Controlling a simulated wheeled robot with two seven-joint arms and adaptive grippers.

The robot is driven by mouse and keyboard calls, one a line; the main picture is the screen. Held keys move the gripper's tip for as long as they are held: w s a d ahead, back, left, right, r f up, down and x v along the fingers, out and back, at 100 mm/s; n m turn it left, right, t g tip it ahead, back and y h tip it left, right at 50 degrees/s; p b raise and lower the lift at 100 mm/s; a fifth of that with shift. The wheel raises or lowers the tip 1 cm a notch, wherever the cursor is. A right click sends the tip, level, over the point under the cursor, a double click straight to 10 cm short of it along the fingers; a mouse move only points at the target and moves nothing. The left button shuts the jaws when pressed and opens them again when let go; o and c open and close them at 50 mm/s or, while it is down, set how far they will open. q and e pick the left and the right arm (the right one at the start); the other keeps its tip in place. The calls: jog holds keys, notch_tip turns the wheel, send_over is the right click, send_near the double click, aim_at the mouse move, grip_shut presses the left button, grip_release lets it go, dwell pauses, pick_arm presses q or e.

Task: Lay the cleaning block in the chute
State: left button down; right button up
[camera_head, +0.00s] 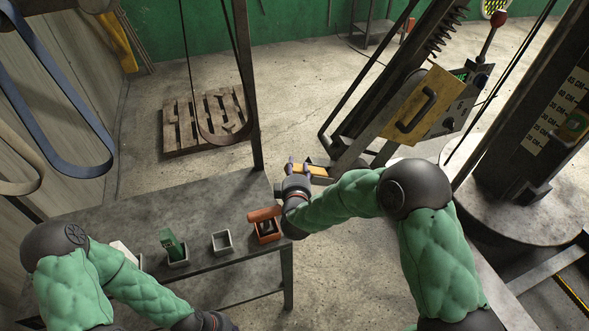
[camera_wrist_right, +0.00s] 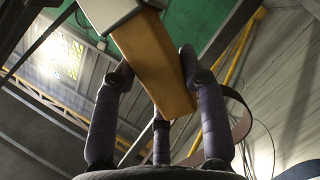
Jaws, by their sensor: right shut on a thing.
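The cleaning block is a tan-orange bar (camera_head: 318,171) at the foot of the slanted machine, just past my right gripper (camera_head: 297,166). In the right wrist view the block (camera_wrist_right: 158,68) stands between the purple fingers of my right gripper (camera_wrist_right: 158,100), which are closed around its near end. Its far end meets a pale grey boxy part (camera_wrist_right: 105,12), seemingly the chute's mouth; how deep it sits inside is hidden.
The machine's yellow panel (camera_head: 421,104) rises at right. A wooden pallet (camera_head: 190,130) lies on the floor behind.

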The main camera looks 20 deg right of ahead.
jog(key=shift+d+f, duration=0.1)
jog(key=shift+d, duration=0.1)
dwell(0.3)
jog(key=o, duration=1.1)
jog(key=shift+s, duration=0.1)
jog(key=v, duration=1.1)
jog(key=shift+s, duration=0.35)
jog(key=shift+a, duration=0.1)
